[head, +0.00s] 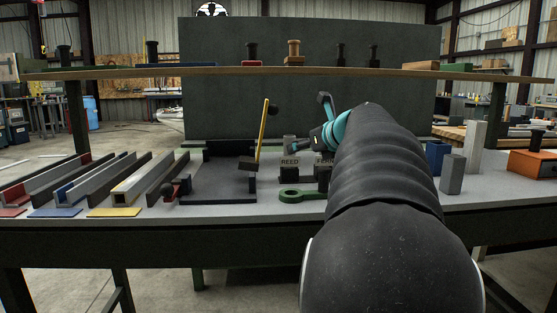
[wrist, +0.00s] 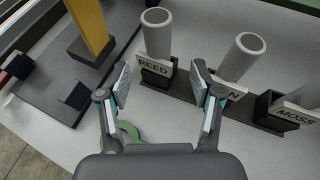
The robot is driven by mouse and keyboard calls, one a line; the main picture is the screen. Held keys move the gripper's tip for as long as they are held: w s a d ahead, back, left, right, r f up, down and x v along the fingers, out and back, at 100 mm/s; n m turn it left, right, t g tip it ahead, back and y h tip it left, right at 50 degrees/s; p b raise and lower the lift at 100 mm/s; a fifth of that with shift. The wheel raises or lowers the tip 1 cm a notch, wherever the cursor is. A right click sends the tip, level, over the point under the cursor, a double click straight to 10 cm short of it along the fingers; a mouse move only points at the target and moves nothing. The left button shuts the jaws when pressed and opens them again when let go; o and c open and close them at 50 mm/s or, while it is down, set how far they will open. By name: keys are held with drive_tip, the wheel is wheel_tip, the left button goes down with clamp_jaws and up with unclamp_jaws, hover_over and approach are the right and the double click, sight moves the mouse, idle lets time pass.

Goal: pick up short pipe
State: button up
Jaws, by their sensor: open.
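In the wrist view, a light grey hollow pipe (wrist: 157,35) stands upright in the black holder labelled REED (wrist: 157,72). A second grey pipe (wrist: 240,57) stands in the holder to its right, whose label is partly covered and ends in N. I cannot tell which one is the short pipe. The REED holder (head: 290,168) also shows in the head view with a pipe top above it. My gripper (wrist: 162,76) is open and empty, its fingers apart on the near side of the holders, one fingertip overlapping the second holder's label. In the head view my arm hides much of the gripper.
A holder labelled MOSS (wrist: 290,112) stands at the right, with a grey piece at the picture edge. A yellow lever (head: 263,130) rises from a dark plate (head: 215,175) on the left. A green ring-ended piece (head: 300,195) lies in front. A shelf (head: 300,71) crosses above the table.

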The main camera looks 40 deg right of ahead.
sight(289, 159)
drive_tip(key=x, duration=0.8)
drive_tip(key=shift+w+a, duration=0.1)
clamp_jaws()
